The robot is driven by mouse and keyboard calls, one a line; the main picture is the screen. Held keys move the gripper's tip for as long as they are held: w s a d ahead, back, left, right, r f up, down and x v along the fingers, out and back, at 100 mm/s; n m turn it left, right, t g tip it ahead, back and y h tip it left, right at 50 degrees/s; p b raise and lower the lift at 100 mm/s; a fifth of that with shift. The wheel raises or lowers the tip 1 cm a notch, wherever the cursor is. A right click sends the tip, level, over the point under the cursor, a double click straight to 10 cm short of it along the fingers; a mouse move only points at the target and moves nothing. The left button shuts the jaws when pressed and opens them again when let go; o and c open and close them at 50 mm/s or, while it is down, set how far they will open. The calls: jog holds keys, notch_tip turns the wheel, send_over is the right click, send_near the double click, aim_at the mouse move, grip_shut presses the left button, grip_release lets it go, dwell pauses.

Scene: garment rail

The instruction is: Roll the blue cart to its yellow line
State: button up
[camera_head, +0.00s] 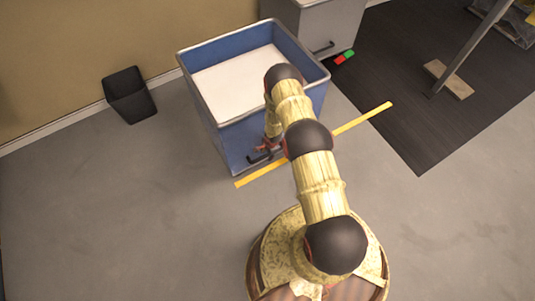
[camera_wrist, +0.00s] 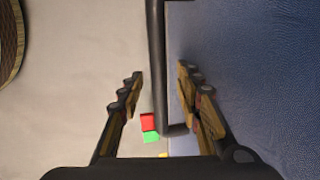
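The blue cart (camera_head: 215,125) is an open blue bin with a pale inside, standing in the upper middle of the head view. Its near bottom edge lies close behind the yellow line (camera_head: 363,119), which runs slantwise across the floor; my arm covers part of both. A dark handle bar (camera_wrist: 156,60) stands off the cart's blue wall (camera_wrist: 240,70) in the wrist view. My gripper (camera_wrist: 160,70) is open around this bar, with one finger on each side and visible gaps. In the head view my gripper (camera_head: 266,146) is at the cart's near side, partly hidden.
A red block (camera_head: 340,60) and a green block (camera_head: 349,53) lie right of the cart beside a grey cabinet (camera_head: 332,25). A black bin (camera_head: 130,95) stands left by the wall. A dark mat (camera_head: 425,90) with a post on a wooden foot (camera_head: 448,80) is right. The near-left floor is clear.

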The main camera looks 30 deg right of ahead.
notch_tip(320, 180, up, 12)
jog(key=s, duration=0.2)
jog(key=shift+s+f, duration=0.15)
dwell(0.5)
jog(key=s+r+n+g, duration=0.35)
jog(key=s+n, duration=0.35)
jog(key=s, duration=0.4)
jog(key=s+a+r+n+g, duration=0.15)
jog(key=r+n, duration=0.25)
jog(key=r, duration=1.1)
jog(key=s+a+r+n, duration=0.2)
jog(key=s+r+n, duration=0.1)
jog(key=r, duration=1.2)
jog(key=s+a+r+n+t, duration=0.1)
jog(key=s+a+r+t, duration=0.1)
jog(key=r, duration=0.8)
jog(key=s+a+r+n+t+p, duration=0.1)
jog(key=s+a+r+t, duration=0.2)
jog(key=r, duration=0.8)
jog(key=s+a+r+n+t, duration=0.1)
jog(key=s+a+r+t, duration=0.2)
jog(key=r, duration=0.8)
jog(key=s+a, duration=0.2)
jog(key=s, duration=0.1)
jog(key=shift+s+a+n+p, duration=0.3)
jog(key=shift+s+a+p, duration=0.05)
jog(key=shift+p, duration=0.05)
